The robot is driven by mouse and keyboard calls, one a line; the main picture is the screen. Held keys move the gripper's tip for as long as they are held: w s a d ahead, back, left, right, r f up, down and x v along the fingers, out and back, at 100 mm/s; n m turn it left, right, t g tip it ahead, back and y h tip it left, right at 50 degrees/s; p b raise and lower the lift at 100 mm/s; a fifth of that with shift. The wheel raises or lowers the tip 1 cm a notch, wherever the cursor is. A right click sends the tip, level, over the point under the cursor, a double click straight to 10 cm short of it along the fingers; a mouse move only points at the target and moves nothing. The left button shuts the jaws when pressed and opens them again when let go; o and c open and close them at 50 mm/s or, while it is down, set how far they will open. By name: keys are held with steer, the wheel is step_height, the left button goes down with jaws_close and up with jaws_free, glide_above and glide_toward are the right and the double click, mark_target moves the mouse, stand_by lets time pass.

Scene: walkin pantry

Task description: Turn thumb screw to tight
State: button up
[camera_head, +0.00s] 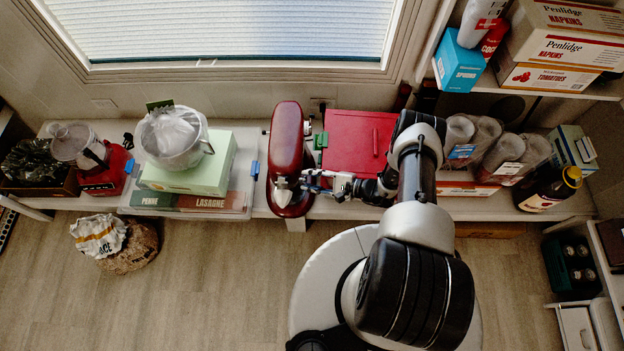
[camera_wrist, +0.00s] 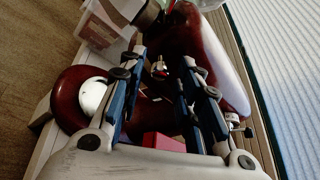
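The red stand mixer (camera_head: 287,140) stands on the counter below the window. Its glossy red body (camera_wrist: 218,55) fills much of the wrist view. A small metallic knob (camera_wrist: 160,68), which looks like the thumb screw, shows between my fingertips, with dark red surface around it. My gripper (camera_wrist: 163,58) is open, with one finger on each side of this knob; I cannot tell whether either touches it. In the head view my gripper (camera_head: 311,180) is at the mixer's right side, near its front end, and the knob cannot be made out there.
A red box (camera_head: 358,140) lies right of the mixer, close to my arm. Clear canisters (camera_head: 480,140) and a dark bottle (camera_head: 550,190) stand to the right.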

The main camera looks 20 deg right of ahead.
jaws_close()
steer(key=shift+w+m+g, duration=0.1)
steer(key=shift+m+g, duration=0.8)
steer(key=shift+m, duration=0.2)
steer(key=shift+o, duration=1.1)
jaws_free()
steer(key=shift+d+r, duration=0.1)
steer(key=shift+d, duration=0.05)
steer(key=v, duration=1.1)
steer(key=shift+s+d, duration=0.3)
